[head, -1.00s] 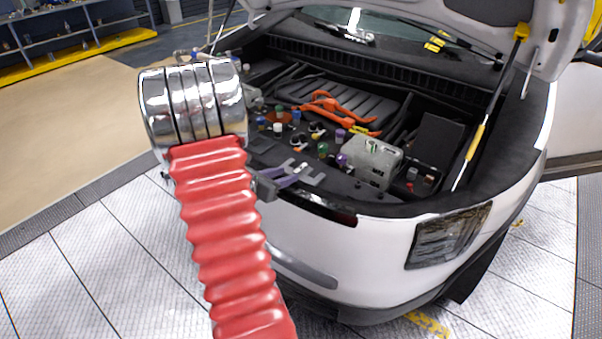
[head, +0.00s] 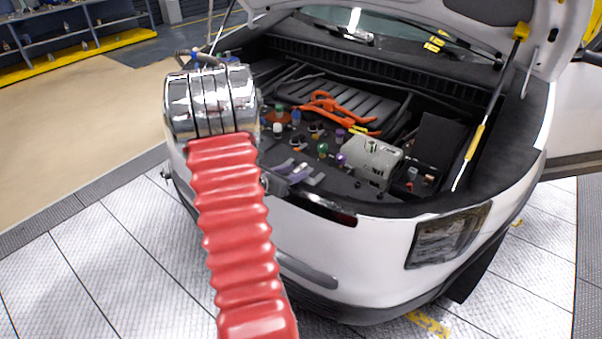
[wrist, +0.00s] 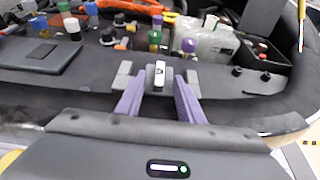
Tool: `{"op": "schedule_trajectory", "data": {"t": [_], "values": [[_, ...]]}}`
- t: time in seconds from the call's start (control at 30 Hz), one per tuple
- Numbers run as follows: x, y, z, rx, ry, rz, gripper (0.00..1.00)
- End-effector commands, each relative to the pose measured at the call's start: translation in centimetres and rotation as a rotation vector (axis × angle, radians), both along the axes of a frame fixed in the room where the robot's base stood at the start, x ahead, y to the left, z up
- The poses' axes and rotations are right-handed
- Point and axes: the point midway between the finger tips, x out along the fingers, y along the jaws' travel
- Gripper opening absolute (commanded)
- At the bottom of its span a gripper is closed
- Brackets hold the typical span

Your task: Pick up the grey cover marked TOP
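In the head view my arm hides most of that area. My gripper (wrist: 160,80) has purple fingers with grey tips, spread apart, to the right of the plate and clear of it. It also shows at the front of the bay in the head view (head: 299,172). A small grey piece with a pale strip shows between the fingers; I cannot tell whether they touch it.
Several coloured caps stand behind, including a white-capped one (wrist: 72,27) and a purple one (wrist: 188,46). A pale grey box (head: 372,160) stands to the right. Orange cables (head: 325,105) lie farther back. The raised hood's yellow-banded strut (head: 476,140) stands at the right.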

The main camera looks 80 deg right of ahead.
Motion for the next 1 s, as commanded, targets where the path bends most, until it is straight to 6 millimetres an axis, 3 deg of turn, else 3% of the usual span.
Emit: {"op": "schedule_trajectory", "data": {"t": [0.27,0.73,1.0], "values": [[0.02,0.03,0.02,0.000,0.000,0.000,0.34],[0.05,0.04,0.02,0.000,0.000,0.001,0.01],[0.05,0.04,0.02,0.000,0.000,0.001,0.00]]}}
